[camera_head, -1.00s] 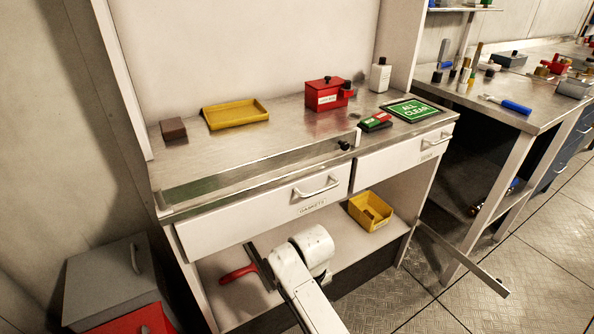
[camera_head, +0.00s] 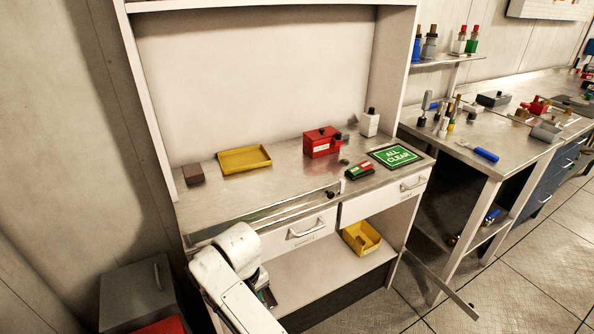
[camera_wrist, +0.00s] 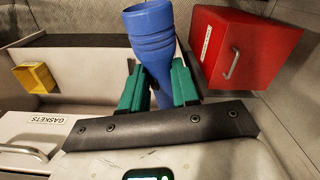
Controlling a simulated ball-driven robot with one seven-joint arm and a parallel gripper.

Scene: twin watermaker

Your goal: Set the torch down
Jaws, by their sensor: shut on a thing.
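The torch (camera_wrist: 152,38) is blue, with a wide flared head, and stands out upward in the wrist view. My gripper (camera_wrist: 158,82) has green finger pads, one on each side of the torch body, and is shut on it. The torch's lower end is hidden behind the gripper's dark front plate. In the head view my white arm is in front of the left drawer, and the torch cannot be made out there. The steel worktop (camera_head: 290,187) lies above the drawers.
A yellow tray (camera_head: 244,159), a red box (camera_head: 321,143), a white bottle (camera_head: 369,124) and a green ALL CLEAR sign (camera_head: 394,156) sit on the worktop. Its front middle is largely clear. A yellow bin (camera_head: 361,238) stands on the lower shelf. A red cabinet (camera_wrist: 250,48) shows in the wrist view.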

